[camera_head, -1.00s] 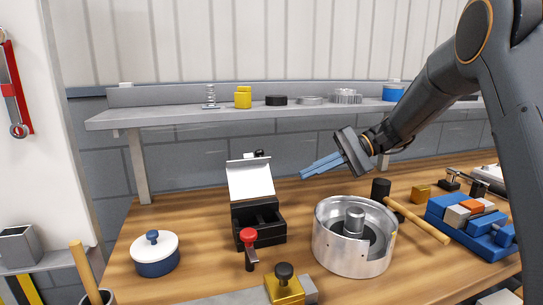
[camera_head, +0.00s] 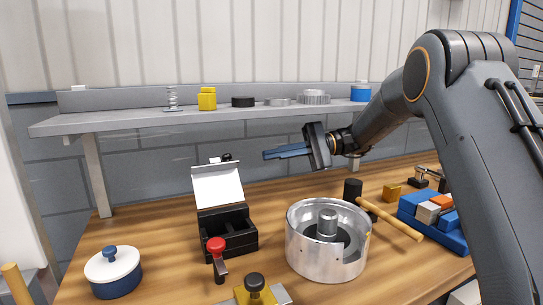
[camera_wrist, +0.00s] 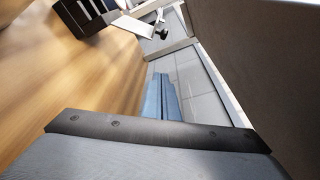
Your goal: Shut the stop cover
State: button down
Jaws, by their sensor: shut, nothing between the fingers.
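A white cover (camera_head: 217,185) stands tilted open at the back of a small black box (camera_head: 228,232) on the bench. The box's dark compartments are exposed. A small dark knob (camera_head: 226,158) shows at the cover's top edge. In the wrist view the cover (camera_wrist: 130,24) and box (camera_wrist: 92,18) show at the top. My gripper (camera_head: 265,154) has blue fingers, closed together and empty, pointing left. In the head view it appears above and to the right of the cover, apart from it. The fingers also show in the wrist view (camera_wrist: 160,82).
A red-knobbed lever (camera_head: 216,246) stands in front of the box. A metal housing (camera_head: 325,255) and a mallet (camera_head: 395,218) are to the right, a white-lidded blue pot (camera_head: 113,272) to the left. A shelf (camera_head: 140,121) with parts runs behind, above the bench.

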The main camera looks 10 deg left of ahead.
jog(key=s+a+r+p, duration=0.1)
jog(key=s+a+p, duration=0.1)
jog(key=s+a, duration=0.4)
jog(key=shift+s+a, duration=0.2)
jog(key=shift+a, duration=0.5)
jog(key=shift+s, duration=0.15)
